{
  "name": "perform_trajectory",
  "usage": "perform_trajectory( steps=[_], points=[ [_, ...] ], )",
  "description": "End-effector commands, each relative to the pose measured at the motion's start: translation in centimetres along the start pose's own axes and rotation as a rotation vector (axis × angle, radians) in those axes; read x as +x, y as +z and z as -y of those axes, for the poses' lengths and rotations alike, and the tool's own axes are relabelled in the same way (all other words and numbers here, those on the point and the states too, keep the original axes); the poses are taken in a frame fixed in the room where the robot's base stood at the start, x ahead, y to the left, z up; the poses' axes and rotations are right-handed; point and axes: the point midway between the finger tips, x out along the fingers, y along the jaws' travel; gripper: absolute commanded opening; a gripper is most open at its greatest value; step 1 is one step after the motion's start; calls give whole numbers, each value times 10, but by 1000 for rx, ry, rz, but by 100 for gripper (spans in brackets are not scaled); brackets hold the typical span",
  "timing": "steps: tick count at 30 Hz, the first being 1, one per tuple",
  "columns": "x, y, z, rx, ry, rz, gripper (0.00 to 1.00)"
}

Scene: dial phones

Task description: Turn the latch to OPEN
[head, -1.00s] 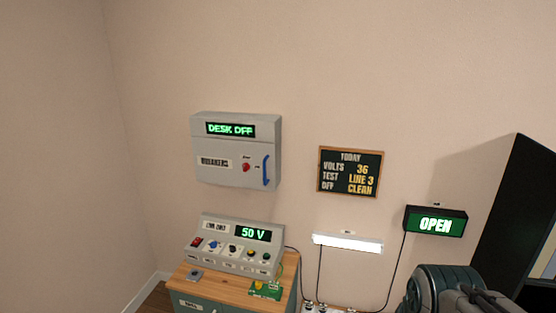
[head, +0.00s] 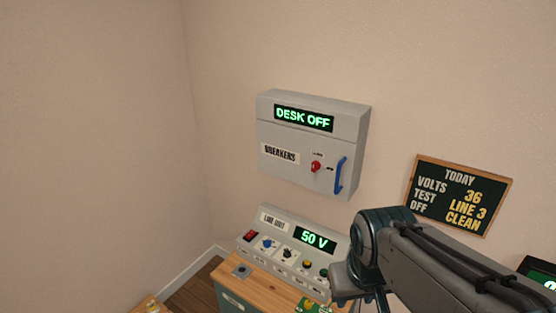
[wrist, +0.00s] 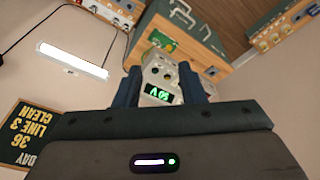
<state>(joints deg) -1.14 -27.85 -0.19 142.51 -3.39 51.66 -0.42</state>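The grey breaker box (head: 272,133) hangs on the wall in the head view, its door shut and its display reading DESK OFF. The small red latch knob (head: 316,167) is on the door's right half, with tiny labels around it that I cannot read fully. A blue bar handle (head: 340,176) is just right of the knob. My gripper (wrist: 160,68) shows in the wrist view with two dark fingers apart and nothing held between them. It is away from the box, which is not in the wrist view. The head view shows my arm at lower right, fingertips not clearly visible.
A line unit (head: 270,224) with knobs and a 50 V display stands on a wooden-topped cabinet (head: 262,285) below the box. A chalkboard (head: 425,205) hangs at right. A lit lamp (wrist: 72,59) shows in the wrist view. The wall left of the box is bare.

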Motion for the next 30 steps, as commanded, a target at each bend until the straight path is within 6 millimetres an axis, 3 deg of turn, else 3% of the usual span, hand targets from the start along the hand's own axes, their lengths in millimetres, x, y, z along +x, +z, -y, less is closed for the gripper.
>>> perform_trajectory(
  steps=[5,8,12,16,20,24,30],
  points=[
    [27,-26,-24,-308,172,80,36],
    [41,-54,-39,-561,309,143,36],
    [58,-104,-52,-910,513,233,36],
    [71,-160,-52,-1215,718,325,36],
    [84,-219,-36,-1505,942,423,36],
    [96,-278,-1,-1767,1191,526,36],
    [106,-330,53,-1990,1472,636,36]
  ],
)
